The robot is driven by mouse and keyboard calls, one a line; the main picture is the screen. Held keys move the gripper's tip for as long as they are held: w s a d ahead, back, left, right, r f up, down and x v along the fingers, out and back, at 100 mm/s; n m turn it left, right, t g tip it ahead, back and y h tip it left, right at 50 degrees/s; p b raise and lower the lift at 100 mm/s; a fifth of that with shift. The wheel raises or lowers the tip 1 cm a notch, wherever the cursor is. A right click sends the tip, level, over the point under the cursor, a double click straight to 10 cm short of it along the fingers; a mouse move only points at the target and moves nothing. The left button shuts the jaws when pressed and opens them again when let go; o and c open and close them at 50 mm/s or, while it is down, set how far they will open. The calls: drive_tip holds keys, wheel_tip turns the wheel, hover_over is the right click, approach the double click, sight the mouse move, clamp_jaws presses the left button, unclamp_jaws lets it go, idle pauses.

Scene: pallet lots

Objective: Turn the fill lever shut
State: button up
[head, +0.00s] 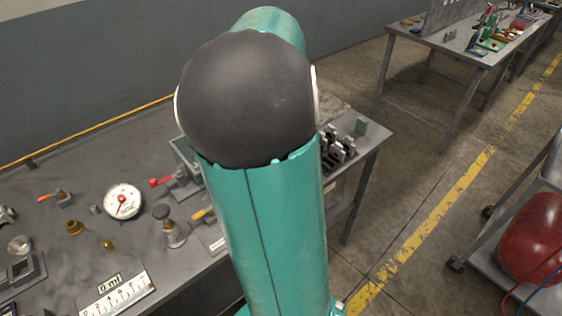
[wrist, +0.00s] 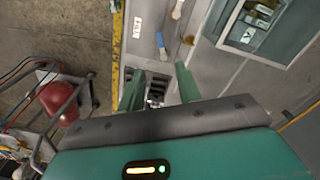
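I cannot tell for sure which handle is the fill lever. In the head view, a red-handled valve (head: 163,182) and a yellow-handled lever (head: 203,216) stand on the grey bench (head: 60,175), left of my arm. In the wrist view, a blue-handled part (wrist: 161,44) lies ahead of the fingers, near a white label (wrist: 137,27) whose text is too small to read. A pale handle (wrist: 177,10) is farther up. My gripper (wrist: 158,76) is open, its green fingers apart and touching no handle that I can see. My arm hides it in the head view.
A round gauge (head: 123,202), brass fittings (head: 75,227) and a "0 ml" scale (head: 118,292) are on the bench. Black slotted parts (head: 338,146) sit at its right end. A red tank (head: 535,238) stands on a cart at right. Floor between is open.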

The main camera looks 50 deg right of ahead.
wheel_tip(320, 180, down, 13)
drive_tip(key=shift+f, duration=0.15)
idle(0.4)
clamp_jaws()
